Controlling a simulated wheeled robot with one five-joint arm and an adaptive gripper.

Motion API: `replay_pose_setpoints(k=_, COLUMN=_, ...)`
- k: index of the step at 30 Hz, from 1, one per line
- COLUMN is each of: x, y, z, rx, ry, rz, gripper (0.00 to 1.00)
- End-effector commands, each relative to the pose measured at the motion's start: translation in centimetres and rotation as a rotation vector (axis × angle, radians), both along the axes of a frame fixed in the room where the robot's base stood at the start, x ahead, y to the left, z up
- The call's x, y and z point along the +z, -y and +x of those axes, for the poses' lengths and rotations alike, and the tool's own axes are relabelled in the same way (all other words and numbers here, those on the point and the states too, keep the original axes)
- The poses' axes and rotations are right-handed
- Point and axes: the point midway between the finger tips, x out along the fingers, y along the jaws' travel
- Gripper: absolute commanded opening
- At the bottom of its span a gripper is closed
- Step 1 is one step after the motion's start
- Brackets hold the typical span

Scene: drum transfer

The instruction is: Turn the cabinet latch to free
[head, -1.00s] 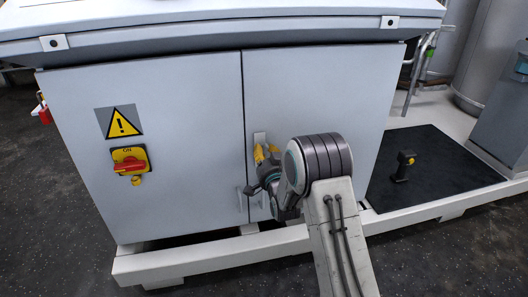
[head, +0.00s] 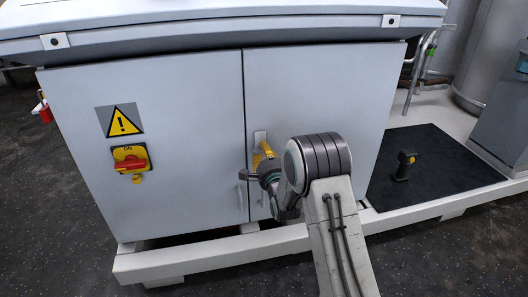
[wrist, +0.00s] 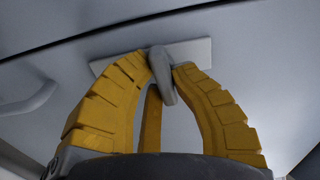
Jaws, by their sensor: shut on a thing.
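The cabinet latch (wrist: 162,77) is a small grey lever on a pale rectangular plate (wrist: 196,53). My gripper (wrist: 165,68) has yellow ribbed fingers, and their tips are closed on the lever from both sides. In the wrist view the lever lies across the plate's long direction. In the head view the plate (head: 259,136) shows on the right door beside the door seam. My gripper (head: 265,150) is right at it there and covers the lever.
The grey cabinet (head: 180,85) has two closed doors with pull handles, one (head: 243,196) left of the seam. A red and yellow switch (head: 130,162) sits on the left door. A black mat (head: 440,170) carries a small dark object with a yellow spot (head: 404,164).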

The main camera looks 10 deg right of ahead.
Motion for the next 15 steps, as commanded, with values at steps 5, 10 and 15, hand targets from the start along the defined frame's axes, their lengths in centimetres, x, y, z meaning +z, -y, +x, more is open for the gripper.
replay_pose_setpoints(k=5, x=0.51, y=-0.06, z=0.16, rx=0.002, ry=0.013, rz=0.047, gripper=0.0)
replay_pose_setpoints(k=10, x=0.49, y=-0.04, z=0.16, rx=0.001, ry=0.013, rz=0.066, gripper=0.0)
replay_pose_setpoints(k=15, x=0.49, y=-0.03, z=0.16, rx=0.001, ry=0.013, rz=0.069, gripper=0.0)
